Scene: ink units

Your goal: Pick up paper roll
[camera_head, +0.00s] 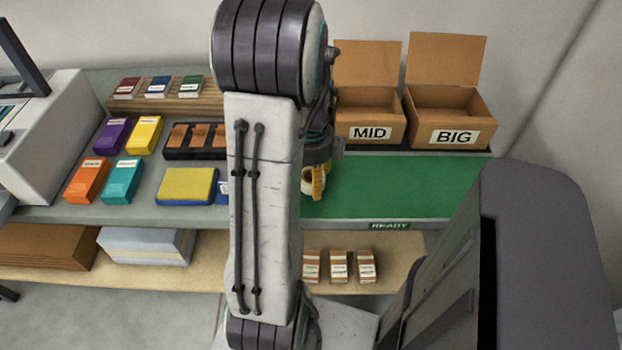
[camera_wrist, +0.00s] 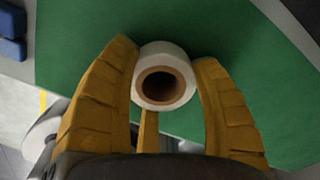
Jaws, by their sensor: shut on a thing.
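The paper roll (camera_wrist: 149,57) is white with a brown cardboard core. In the wrist view it sits between the yellow fingers of my gripper (camera_wrist: 165,80), its open core facing the camera. My gripper is shut on it, with fingers touching its left and right sides. In the head view the roll (camera_head: 306,184) shows as a small pale shape beside a yellow finger of my gripper (camera_head: 314,183), over the green mat. My arm hides part of this area. I cannot tell whether the roll touches the mat.
The green mat (camera_head: 400,185) marked READY is otherwise clear. Open boxes marked MID (camera_head: 370,115) and BIG (camera_head: 450,118) stand behind it. Coloured ink boxes and a yellow-and-blue pad (camera_head: 186,185) lie on the left. Small boxes (camera_head: 339,266) stand on the lower shelf.

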